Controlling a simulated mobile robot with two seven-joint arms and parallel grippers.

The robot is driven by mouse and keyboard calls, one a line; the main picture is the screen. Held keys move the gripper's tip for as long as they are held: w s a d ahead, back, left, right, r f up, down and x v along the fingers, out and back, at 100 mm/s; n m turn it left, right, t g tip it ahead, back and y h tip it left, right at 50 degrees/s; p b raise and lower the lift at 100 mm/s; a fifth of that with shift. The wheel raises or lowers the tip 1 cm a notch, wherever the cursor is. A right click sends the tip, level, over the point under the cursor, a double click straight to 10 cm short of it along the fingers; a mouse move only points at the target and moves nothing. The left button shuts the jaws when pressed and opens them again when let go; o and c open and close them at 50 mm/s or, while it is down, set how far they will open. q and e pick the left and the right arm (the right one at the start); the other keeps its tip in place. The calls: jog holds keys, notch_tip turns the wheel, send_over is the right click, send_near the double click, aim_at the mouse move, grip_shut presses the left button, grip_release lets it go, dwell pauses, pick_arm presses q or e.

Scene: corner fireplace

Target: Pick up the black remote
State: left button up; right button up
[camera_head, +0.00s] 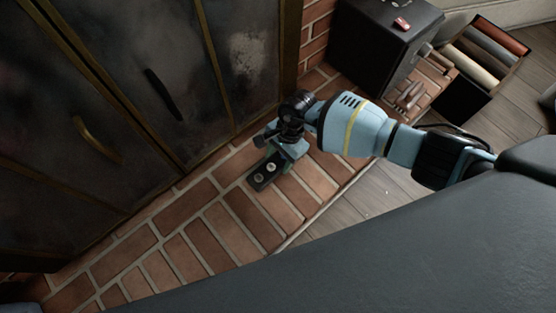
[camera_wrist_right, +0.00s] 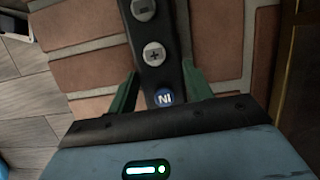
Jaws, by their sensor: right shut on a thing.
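The black remote (camera_head: 264,176) has light round buttons and shows just beyond my right gripper's fingers, over the brick hearth. My right gripper (camera_head: 273,158) points down at the hearth and is shut on the remote. In the right wrist view the remote (camera_wrist_right: 153,40) runs up from between the two dark green fingers (camera_wrist_right: 160,92), with a minus, a plus and a blue button showing. Its near end is hidden by the gripper. I cannot tell whether the remote still touches the bricks. My left gripper is not in view.
Dark glass fireplace doors (camera_head: 110,75) with handles stand close behind the hearth (camera_head: 205,215). A black box (camera_head: 375,35) with a small red object (camera_head: 402,23) on top stands at the upper right, near a log holder (camera_head: 480,55). Grey wood floor (camera_head: 375,195) lies in front.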

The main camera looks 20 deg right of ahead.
aim_at(277, 167)
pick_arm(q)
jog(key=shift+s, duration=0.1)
pick_arm(e)
jog(key=shift+r, duration=0.1)
